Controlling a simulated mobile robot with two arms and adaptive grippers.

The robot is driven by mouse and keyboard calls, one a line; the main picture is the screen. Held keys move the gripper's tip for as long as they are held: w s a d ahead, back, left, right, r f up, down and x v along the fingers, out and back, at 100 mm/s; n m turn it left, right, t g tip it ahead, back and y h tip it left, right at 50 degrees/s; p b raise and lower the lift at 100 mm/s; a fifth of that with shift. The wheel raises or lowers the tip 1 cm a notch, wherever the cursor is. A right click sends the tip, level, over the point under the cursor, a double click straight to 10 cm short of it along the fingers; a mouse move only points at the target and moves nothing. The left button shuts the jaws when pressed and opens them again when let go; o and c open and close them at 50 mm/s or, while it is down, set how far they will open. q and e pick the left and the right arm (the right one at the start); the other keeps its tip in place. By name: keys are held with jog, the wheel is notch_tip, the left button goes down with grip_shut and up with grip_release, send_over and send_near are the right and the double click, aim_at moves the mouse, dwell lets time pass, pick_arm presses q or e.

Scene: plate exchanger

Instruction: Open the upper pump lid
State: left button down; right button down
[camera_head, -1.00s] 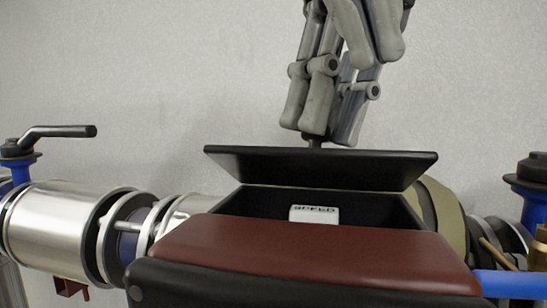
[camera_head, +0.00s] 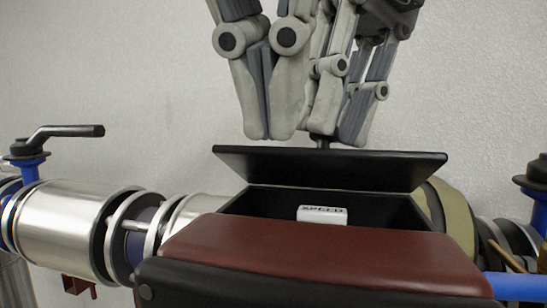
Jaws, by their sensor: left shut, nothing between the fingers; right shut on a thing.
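The upper pump lid (camera_head: 330,170) is a black, flat panel on the dark red and black pump housing (camera_head: 320,248). It stands partly raised, with a gap below it. My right gripper (camera_head: 333,138) is above the lid's back edge, around a small dark knob there, and is shut on it. My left gripper (camera_head: 268,134) is just left of it, shut and empty, its fingertips a little above the lid's edge. It partly covers my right gripper. Inside the open box a white block marked SPEED (camera_head: 322,215) shows.
A metal pipe (camera_head: 75,228) with flanges runs to the left of the housing. A blue valve with a black lever (camera_head: 65,132) stands at the far left. Another blue valve (camera_head: 536,205) stands at the right edge. A plain wall is behind.

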aim_at(325, 158)
pick_arm(q)
jog(key=shift+x, duration=2.75)
jog(key=shift+r, duration=0.1)
pick_arm(e)
jog(key=shift+f, duration=0.1)
pick_arm(q)
jog(key=shift+w+r, duration=0.35)
jog(key=shift+r, duration=0.4)
pick_arm(e)
jog(key=shift+s+a, duration=0.1)
jog(key=c, duration=1.3)
grip_release()
jog(key=shift+s, duration=0.1)
pick_arm(q)
jog(key=shift+f, duration=0.1)
